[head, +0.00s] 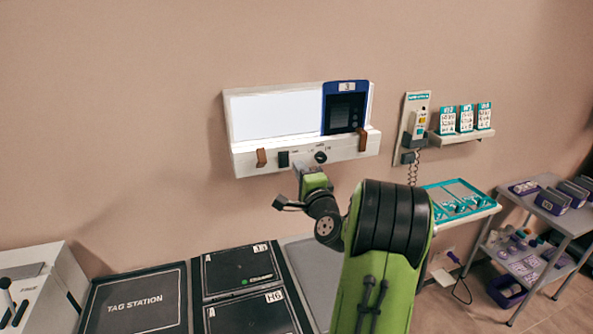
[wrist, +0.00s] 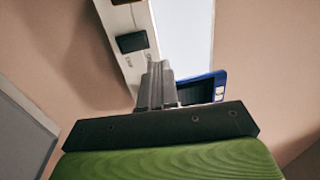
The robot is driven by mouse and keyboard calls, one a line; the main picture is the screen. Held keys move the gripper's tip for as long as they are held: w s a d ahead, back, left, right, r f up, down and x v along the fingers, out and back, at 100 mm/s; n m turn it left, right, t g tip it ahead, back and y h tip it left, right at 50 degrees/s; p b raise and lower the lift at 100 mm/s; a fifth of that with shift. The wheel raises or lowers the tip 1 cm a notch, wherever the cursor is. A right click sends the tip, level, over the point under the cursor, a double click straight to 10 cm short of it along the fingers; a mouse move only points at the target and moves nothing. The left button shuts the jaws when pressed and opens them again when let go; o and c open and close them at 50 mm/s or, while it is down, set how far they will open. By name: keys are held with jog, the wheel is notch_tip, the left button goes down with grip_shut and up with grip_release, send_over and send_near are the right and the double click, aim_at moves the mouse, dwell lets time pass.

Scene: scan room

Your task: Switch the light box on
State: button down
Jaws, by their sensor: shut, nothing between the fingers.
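The light box (head: 275,113) hangs on the wall, with a plain pale white panel. I cannot tell for sure whether it is lit. Its white lower ledge (head: 250,168) carries a black rocker switch (head: 283,159) and, to the right, a dark round knob (head: 320,157). The switch also shows in the wrist view (wrist: 131,42), with small lettering beside it. My gripper (head: 299,167) is just below the ledge, near the switch and knob. In the wrist view its fingers (wrist: 158,68) are together and empty, a little off the switch; contact with the ledge is unclear.
A blue-framed dark plate (head: 343,108) covers the panel's right end. A handset on a wall plate (head: 416,125) and a card shelf (head: 465,134) are to the right. Below are a tag station (head: 135,302) and black trays (head: 240,270).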

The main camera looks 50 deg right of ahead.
jog(key=s+a+r+b, duration=0.1)
jog(key=s+a, duration=0.2)
jog(key=s, duration=0.2)
jog(key=shift+r, duration=0.2)
